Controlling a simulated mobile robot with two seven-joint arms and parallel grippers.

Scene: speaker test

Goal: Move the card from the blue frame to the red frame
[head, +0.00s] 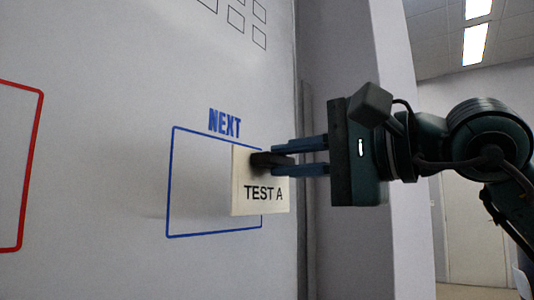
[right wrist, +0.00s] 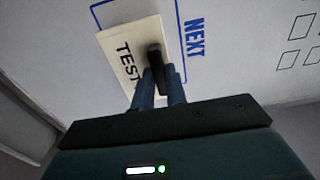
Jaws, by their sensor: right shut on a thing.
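The cream card (head: 246,205) marked "TEST A" is in front of the right part of the blue frame (head: 169,185) on the white board. It overlaps the frame's right edge, and I cannot tell whether it touches the board. My right gripper (head: 270,162) is shut on the dark handle at the card's upper part, coming from the right. In the right wrist view the card (right wrist: 118,50) shows tilted, with the gripper (right wrist: 157,72) on its dark handle. The red frame (head: 33,170) is at the left edge of the head view, partly cut off, with bare board inside its visible part. My left gripper is not in view.
The blue word "NEXT" (head: 225,123) is above the blue frame. Small black outlined boxes (head: 238,20) are at the top of the board. The board between the two frames is clear. A wall edge (head: 345,60) stands right of the board, with a door (head: 478,235) behind.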

